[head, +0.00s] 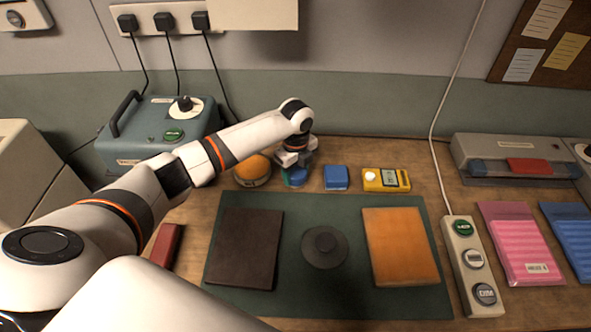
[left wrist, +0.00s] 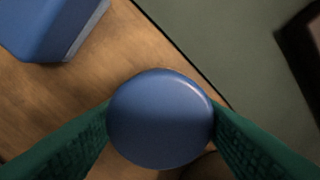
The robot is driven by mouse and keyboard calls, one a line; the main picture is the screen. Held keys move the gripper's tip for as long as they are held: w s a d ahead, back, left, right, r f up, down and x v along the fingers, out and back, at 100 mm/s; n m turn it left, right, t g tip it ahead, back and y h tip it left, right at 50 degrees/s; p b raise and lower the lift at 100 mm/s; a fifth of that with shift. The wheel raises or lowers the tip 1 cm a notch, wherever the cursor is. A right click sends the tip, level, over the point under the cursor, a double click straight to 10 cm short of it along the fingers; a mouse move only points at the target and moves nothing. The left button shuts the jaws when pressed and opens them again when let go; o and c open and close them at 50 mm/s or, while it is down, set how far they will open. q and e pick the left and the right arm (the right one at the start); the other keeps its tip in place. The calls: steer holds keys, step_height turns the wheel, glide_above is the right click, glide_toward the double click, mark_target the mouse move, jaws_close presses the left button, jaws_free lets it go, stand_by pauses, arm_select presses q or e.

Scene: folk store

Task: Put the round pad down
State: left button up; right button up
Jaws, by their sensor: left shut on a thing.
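The round blue pad (left wrist: 160,118) sits between the green fingers of my left gripper (left wrist: 162,125) in the left wrist view, with its flat top facing the camera. In the head view my left gripper (head: 293,170) is at the back of the wooden table, behind the green mat, shut on the pad (head: 298,176). My wrist and fingers partly hide the pad there. I cannot tell whether its underside touches the table. My right gripper is not in view.
A blue block (head: 336,178) and a yellow device (head: 386,180) stand right of the pad; a round orange thing (head: 253,170) is to its left. The green mat (head: 300,210) in front holds a dark panel (head: 245,248), a dark disc (head: 324,247) and an orange panel (head: 400,246).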

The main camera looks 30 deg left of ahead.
mark_target(296, 170)
arm_select(q)
steer(key=shift+f, duration=0.25)
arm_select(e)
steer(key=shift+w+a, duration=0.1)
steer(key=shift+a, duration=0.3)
arm_select(q)
steer(key=o, duration=0.9)
steer(key=shift+r, duration=0.55)
step_height(296, 170, up, 11)
steer(key=shift+r+b, duration=0.15)
steer(key=shift+b, duration=0.2)
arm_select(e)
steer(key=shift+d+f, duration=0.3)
arm_select(q)
steer(key=shift+r, duration=0.1)
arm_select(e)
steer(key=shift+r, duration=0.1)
